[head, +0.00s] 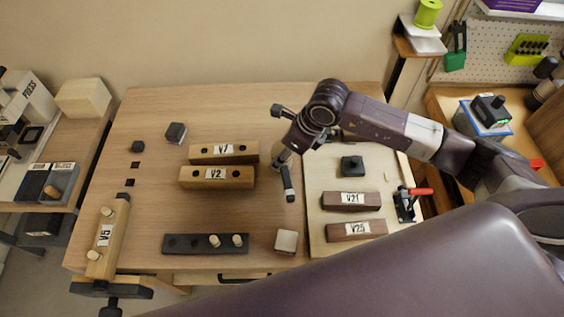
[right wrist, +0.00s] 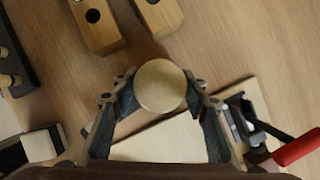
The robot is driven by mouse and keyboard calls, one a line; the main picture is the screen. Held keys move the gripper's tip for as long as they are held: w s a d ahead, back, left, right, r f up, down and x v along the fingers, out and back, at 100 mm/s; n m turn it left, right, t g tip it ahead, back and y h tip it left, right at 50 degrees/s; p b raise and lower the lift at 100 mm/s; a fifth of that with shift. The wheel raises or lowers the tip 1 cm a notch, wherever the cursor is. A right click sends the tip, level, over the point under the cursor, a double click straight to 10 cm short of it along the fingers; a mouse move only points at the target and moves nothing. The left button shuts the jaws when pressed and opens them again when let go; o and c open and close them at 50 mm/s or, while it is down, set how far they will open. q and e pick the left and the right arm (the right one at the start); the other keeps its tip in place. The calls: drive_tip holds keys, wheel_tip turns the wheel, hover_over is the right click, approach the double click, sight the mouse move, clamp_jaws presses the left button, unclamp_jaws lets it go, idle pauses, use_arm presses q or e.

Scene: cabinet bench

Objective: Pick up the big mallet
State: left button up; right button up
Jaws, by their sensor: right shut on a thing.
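My right gripper (head: 286,172) is over the bench just left of the pale board, pointing down. In the right wrist view my right gripper (right wrist: 160,103) has its fingers closed on both sides of a round, pale wooden piece, which I take for the big mallet (right wrist: 160,85). Only its round end faces the camera; the rest of its shape is hidden below. In the head view the arm and fingers cover most of it. I cannot tell whether it still touches the bench. My left gripper is not in view.
Wooden blocks V7 (head: 224,149) and V2 (head: 216,178) lie just left of my right gripper. A dark peg block (head: 205,244) and a small cube (head: 286,241) are nearer the front. Blocks V21 (head: 347,201) and V25 (head: 356,230) and a red-handled clamp (head: 407,202) are at right.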

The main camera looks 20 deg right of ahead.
drive_tip(key=c, duration=0.4)
drive_tip(key=shift+w+r, duration=0.15)
drive_tip(key=shift+r, duration=0.45)
wheel_tip(320, 180, up, 19)
drive_tip(key=b, duration=0.4)
drive_tip(key=shift+b, duration=0.35)
drive_tip(key=shift+f, duration=0.1)
drive_tip(key=o, duration=0.5)
drive_tip(key=c, duration=0.7)
drive_tip(key=shift+c, duration=0.4)
